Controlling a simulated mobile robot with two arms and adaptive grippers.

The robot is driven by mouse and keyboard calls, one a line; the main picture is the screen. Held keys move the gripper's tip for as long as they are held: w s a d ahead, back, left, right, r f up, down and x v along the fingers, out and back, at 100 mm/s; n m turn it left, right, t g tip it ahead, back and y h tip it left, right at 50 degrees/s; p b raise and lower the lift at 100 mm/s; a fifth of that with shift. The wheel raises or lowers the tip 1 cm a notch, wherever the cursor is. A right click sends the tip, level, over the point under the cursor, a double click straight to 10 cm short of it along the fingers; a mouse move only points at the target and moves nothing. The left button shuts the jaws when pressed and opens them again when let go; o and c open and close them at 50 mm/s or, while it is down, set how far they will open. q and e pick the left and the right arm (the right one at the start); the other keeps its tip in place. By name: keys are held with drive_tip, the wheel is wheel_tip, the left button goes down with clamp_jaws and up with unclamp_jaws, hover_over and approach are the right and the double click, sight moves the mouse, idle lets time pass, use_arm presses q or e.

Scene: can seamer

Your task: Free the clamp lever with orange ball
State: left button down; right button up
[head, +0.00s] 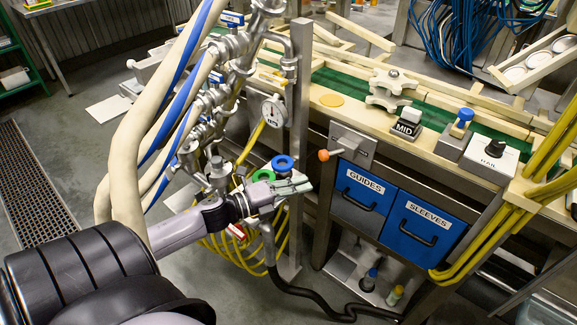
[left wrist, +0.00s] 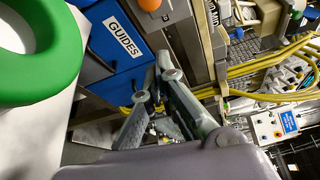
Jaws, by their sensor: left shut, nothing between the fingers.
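The clamp lever's orange ball (head: 323,155) sticks out to the left of a grey metal plate (head: 352,145) at the bench's front edge, above the blue GUIDES drawer. The ball also shows at the top edge of the left wrist view (left wrist: 150,4). My left gripper (head: 303,186) is shut and empty, below and a little left of the ball and apart from it. In the left wrist view its fingers (left wrist: 166,72) come together in front of the drawer side. Much of the lever is hard to make out. My right gripper is not in view.
A green ring handle (head: 263,176) and a blue ring handle (head: 283,162) are close beside my left gripper. A steel post with a gauge (head: 274,110) stands behind it. The GUIDES drawer (head: 362,198) and SLEEVES drawer (head: 422,228) are to the right. Yellow hoses hang below.

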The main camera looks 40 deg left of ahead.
use_arm(q)
drive_tip(key=v, duration=0.3)
drive_tip(key=shift+s, duration=0.25)
drive_tip(key=shift+a, duration=0.1)
idle(0.3)
